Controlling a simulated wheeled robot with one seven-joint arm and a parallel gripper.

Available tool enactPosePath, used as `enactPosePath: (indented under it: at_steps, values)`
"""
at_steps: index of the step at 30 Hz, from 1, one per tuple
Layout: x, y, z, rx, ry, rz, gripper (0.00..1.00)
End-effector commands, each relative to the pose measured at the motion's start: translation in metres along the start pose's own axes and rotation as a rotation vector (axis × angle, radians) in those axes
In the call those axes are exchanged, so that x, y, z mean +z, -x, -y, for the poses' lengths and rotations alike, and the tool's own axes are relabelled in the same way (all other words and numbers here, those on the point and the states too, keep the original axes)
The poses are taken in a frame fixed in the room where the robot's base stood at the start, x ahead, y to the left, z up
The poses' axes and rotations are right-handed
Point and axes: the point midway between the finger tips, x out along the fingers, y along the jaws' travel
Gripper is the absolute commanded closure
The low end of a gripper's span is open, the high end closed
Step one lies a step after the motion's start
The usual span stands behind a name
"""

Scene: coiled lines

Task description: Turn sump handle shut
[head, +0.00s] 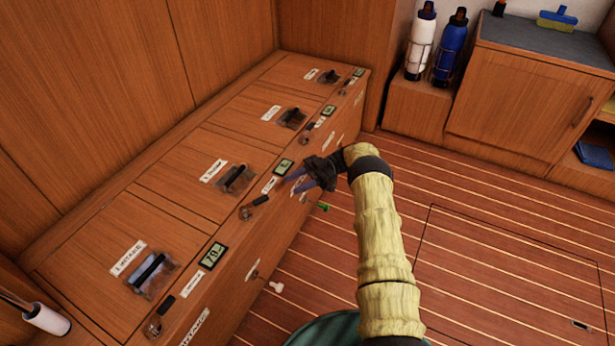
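A wooden bench along the left wall has several lidded sections, each with a white label, a recessed dark pull and a small lever with a black grip on the front edge. The levers are at the near end (159,318), the second section (250,208), the third section (309,126) and the far end (345,88). My gripper (294,181) is over the bench's front edge, right of the second lever. Its two bluish fingers are apart, with nothing seen between them.
Small displays (214,255) sit beside the levers. A green piece (323,206) and a white piece (277,287) show low by the bench front. White (420,45) and blue (450,48) bottles stand at the back. The striped floor (480,240) to the right is clear.

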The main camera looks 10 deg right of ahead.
Motion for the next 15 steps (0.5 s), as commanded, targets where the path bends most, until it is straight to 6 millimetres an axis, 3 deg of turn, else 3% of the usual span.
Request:
enactPosePath:
  at_steps: [15]
  values:
    - [0.001,0.031,0.0,-0.003,0.003,-0.003,0.6]
